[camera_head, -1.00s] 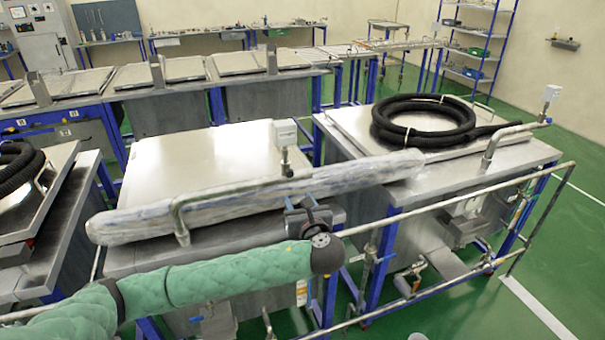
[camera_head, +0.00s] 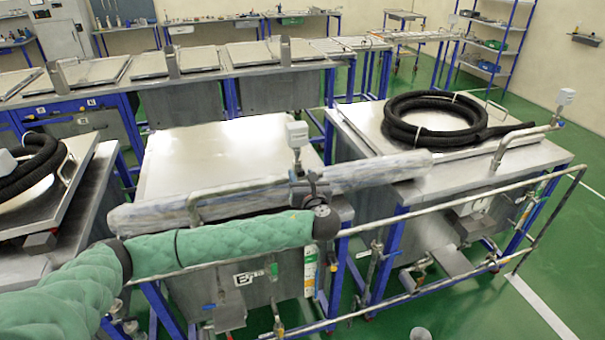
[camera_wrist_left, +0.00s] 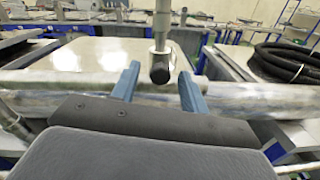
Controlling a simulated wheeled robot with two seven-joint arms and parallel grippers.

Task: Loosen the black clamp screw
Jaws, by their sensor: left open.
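The black clamp screw (camera_wrist_left: 160,75) shows in the left wrist view as a dark round end on a metal fitting below an upright post. My left gripper (camera_wrist_left: 158,69) is open, with one blue-grey finger on each side of the screw. I cannot tell whether either finger touches it. In the head view my left gripper (camera_head: 305,183) is at the post of the white sensor box (camera_head: 297,133), by the front edge of the middle tank. The screw is too small or hidden to make out there. My right gripper is not in view.
A plastic-wrapped pipe (camera_head: 160,213) runs along the middle tank's front, close to my gripper. A metal rail (camera_head: 460,205) crosses in front of the right tank. A coiled black hose (camera_head: 395,125) lies on the right tank's lid (camera_head: 355,122).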

